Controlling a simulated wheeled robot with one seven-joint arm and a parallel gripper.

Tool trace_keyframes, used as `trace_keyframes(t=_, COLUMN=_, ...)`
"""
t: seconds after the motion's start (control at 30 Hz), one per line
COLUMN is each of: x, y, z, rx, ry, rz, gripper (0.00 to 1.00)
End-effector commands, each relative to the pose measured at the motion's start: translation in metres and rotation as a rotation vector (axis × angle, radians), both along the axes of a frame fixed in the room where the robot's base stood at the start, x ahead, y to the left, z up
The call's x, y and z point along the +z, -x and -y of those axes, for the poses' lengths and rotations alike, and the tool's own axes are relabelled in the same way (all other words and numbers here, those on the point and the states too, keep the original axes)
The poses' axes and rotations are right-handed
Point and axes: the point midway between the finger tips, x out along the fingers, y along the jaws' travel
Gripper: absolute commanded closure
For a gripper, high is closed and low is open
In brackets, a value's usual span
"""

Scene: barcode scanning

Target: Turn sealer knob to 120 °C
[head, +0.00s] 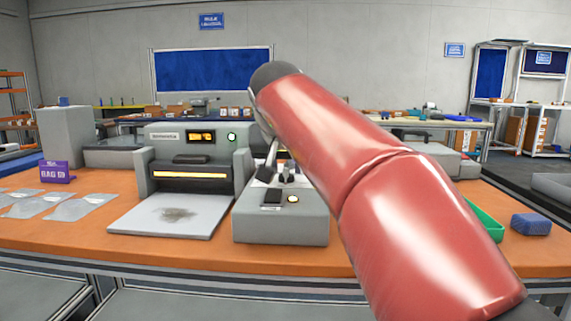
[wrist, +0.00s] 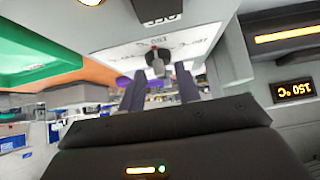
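The sealer (head: 193,160) stands on the orange table in the head view, with a lit display and a glowing orange slot. Its control box (head: 280,222) stands at its right, partly behind my red arm. The wrist view is upside down and shows the sealer display (wrist: 295,90) reading 150 °C. The dark sealer knob (wrist: 157,60) sits on a white dial panel (wrist: 192,42) with printed marks too blurred to read surely. My gripper (wrist: 158,82) is open and points at the knob, its two fingers on either side of it. Contact cannot be told.
A white plate (head: 165,217) lies in front of the sealer. Clear bags (head: 80,207) and a purple sign (head: 58,172) are at the left. A green tray (head: 487,220) and a blue block (head: 531,224) are at the right, beyond my arm.

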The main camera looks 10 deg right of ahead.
Motion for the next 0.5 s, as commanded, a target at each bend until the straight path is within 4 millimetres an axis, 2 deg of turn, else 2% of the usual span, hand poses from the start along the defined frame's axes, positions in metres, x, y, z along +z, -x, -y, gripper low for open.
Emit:
trace_keyframes(t=0.17, x=0.0, y=0.0001, z=-0.0001, rx=0.0, ry=0.0, rz=0.0, gripper=0.69)
trace_keyframes(t=0.4, x=0.0001, y=0.0002, z=-0.0003, rx=0.001, ry=0.001, rz=0.0, gripper=1.0)
trace_keyframes(t=0.5, x=0.0001, y=0.0002, z=-0.0002, rx=0.001, ry=0.001, rz=0.0, gripper=1.0)
